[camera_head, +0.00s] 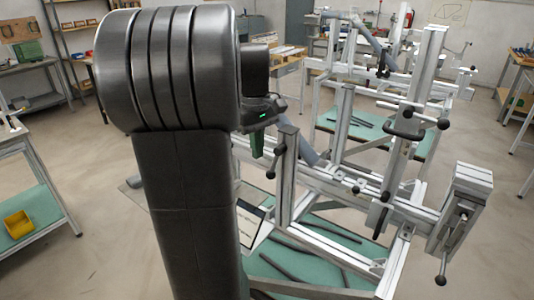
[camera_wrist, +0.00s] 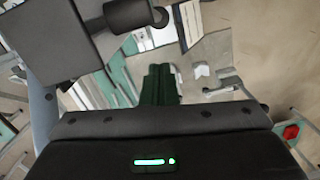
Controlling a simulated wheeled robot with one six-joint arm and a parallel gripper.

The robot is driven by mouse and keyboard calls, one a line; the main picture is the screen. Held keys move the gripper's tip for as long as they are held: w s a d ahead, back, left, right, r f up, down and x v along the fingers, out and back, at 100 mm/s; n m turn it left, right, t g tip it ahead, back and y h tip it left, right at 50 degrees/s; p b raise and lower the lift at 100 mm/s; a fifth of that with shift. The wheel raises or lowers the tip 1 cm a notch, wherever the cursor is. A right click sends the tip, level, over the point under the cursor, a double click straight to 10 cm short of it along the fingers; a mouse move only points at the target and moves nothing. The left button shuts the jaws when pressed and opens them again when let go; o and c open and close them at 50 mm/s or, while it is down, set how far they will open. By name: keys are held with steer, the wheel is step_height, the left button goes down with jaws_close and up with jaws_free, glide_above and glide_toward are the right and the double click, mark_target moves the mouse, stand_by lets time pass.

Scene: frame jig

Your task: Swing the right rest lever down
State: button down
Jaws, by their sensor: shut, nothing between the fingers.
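My gripper (camera_head: 257,146) is in the middle of the head view, beside the left post of the frame jig (camera_head: 341,140). Its dark green fingers (camera_wrist: 160,84) are together and empty in the wrist view. A dark lever with a ball end (camera_head: 277,158) hangs on that left post, just right of the fingers. Another lever (camera_head: 443,262) hangs from the jig's right end block. A black handle with ball knobs (camera_head: 425,118) sits on the tall right post. I cannot tell for sure which one is the right rest lever.
My arm covers much of the head view's left half. A second jig (camera_head: 385,75) stands behind. Dark tubes (camera_head: 285,265) lie on the green lower shelf. A bench with a yellow bin (camera_head: 18,228) stands at the left. Open floor lies between.

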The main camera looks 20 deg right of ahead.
mark_target(272, 167)
steer(key=s, duration=0.1)
steer(key=s+d, duration=0.1)
steer(key=s, duration=0.1)
steer(key=shift+s+d+f, duration=0.1)
steer(key=shift+d, duration=0.25)
steer(key=shift+p, duration=0.3)
steer(key=shift+s+d+g+h+p, duration=0.15)
steer(key=shift+s+g+h+p, duration=0.25)
steer(key=shift+p, duration=0.3)
steer(key=shift+f, duration=0.1)
steer(key=shift+s+f, duration=0.1)
steer(key=shift+f, duration=0.2)
